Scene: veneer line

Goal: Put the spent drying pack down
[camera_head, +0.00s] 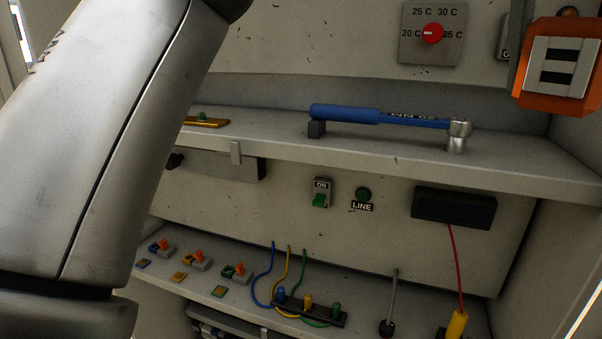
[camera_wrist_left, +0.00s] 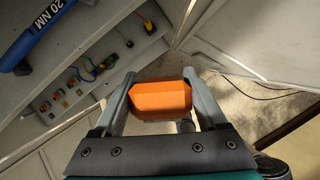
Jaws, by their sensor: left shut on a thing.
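In the left wrist view my left gripper (camera_wrist_left: 159,78) is shut on an orange block (camera_wrist_left: 161,98) with bevelled edges, which I take to be the spent drying pack. The block sits crosswise between the two grey fingers, over the floor in front of the shelves. No surface touches it from below that I can see. My right gripper is in neither view.
A blue torque wrench (camera_head: 376,115) lies on the upper shelf (camera_head: 530,172). An orange housing with a pale slotted front (camera_head: 562,65) is at upper right. A cable (camera_wrist_left: 248,91) lies on the floor.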

